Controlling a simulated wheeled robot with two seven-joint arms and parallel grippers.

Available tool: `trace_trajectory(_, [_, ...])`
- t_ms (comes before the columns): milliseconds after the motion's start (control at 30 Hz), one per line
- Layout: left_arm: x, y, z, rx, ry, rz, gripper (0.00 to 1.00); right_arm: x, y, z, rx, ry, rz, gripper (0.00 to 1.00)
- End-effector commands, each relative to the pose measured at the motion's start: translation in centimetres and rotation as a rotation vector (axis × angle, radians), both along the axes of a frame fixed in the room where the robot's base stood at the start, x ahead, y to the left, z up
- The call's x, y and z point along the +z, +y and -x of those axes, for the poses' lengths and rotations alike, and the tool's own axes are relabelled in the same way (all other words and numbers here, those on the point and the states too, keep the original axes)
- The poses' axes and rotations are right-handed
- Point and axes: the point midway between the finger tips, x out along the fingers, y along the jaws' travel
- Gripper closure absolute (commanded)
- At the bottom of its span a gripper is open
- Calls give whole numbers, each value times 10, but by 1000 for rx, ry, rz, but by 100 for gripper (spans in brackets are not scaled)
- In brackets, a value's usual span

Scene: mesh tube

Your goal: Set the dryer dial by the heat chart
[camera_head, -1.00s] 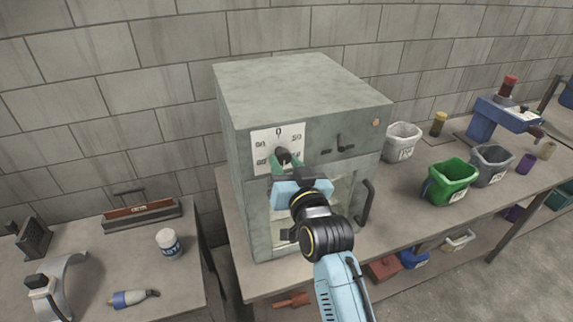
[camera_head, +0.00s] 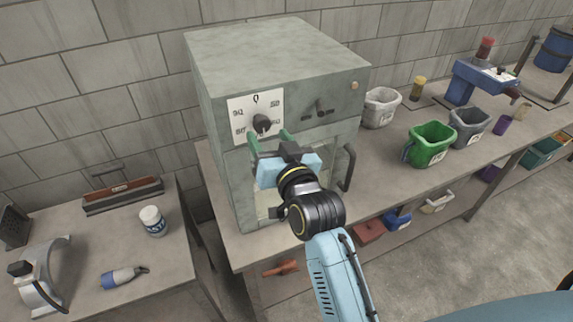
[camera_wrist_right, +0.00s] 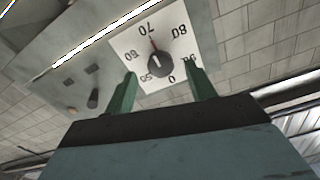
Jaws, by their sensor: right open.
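The grey dryer (camera_head: 272,50) stands on a bench with a white dial plate (camera_head: 240,106) on its front. A dark knob (camera_head: 262,123) sits on the plate. In the right wrist view the plate carries 0 and numbers from 50 to 90, and the red mark of the knob (camera_wrist_right: 160,64) points at about 70. My right gripper (camera_head: 268,138) is open and empty, just below and in front of the knob; its green fingers (camera_wrist_right: 163,90) are apart from it in the wrist view. I cannot make out a heat chart. My left gripper is not in view.
A lever (camera_head: 320,108) and a door handle (camera_head: 348,168) are on the dryer front. White (camera_head: 382,107), green (camera_head: 431,144) and grey bins stand to the right. A left bench holds a white tub (camera_head: 152,221), a toolbox and a blue-grey tool (camera_head: 122,277).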

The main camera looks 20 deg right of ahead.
Motion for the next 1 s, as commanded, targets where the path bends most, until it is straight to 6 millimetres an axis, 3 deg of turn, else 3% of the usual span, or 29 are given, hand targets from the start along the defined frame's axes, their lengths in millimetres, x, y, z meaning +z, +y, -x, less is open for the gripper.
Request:
trace_trajectory(200, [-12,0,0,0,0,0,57,-3,-2,52,-1,2,0,45])
trace_trajectory(433, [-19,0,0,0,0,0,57,-2,-3,89,-1,2,1,45])
trace_trajectory(633, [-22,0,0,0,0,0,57,-1,-4,103,-1,0,1,45])
trace_trajectory(1000, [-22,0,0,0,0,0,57,0,-4,105,0,-1,1,45])
